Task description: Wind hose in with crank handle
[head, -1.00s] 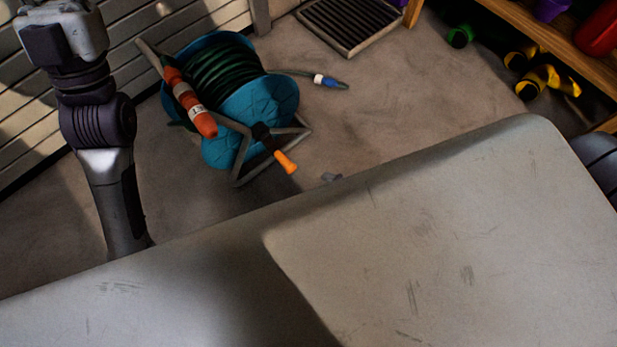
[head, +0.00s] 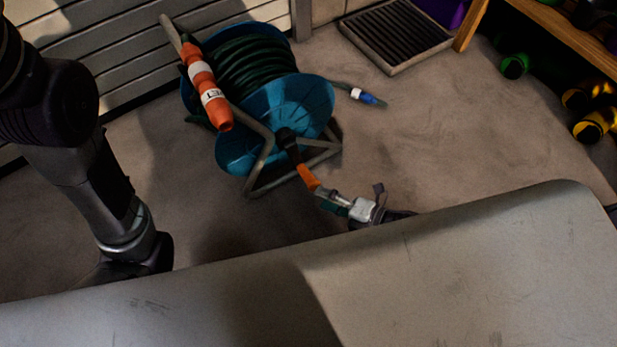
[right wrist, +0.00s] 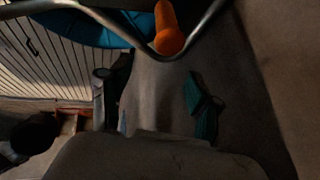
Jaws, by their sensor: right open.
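The hose reel has a blue drum (head: 285,110) wound with dark green hose (head: 255,62) on a grey tubular frame (head: 262,165). Its crank ends in an orange handle (head: 308,177), which also shows at the top of the right wrist view (right wrist: 168,35). My right gripper (head: 330,200) is open and empty, just below and right of the handle. A visible gap separates them in the right wrist view, where a dark teal finger pad (right wrist: 203,108) shows. The hose's blue-tipped end (head: 368,98) lies on the floor. My left arm reaches down at the left; its gripper is hidden.
An orange and white piece (head: 205,88) is on the reel's frame. A floor grate (head: 397,35) lies behind the reel, near a slatted wall (head: 125,45). A wooden shelf (head: 570,38) with coloured items stands at the upper right.

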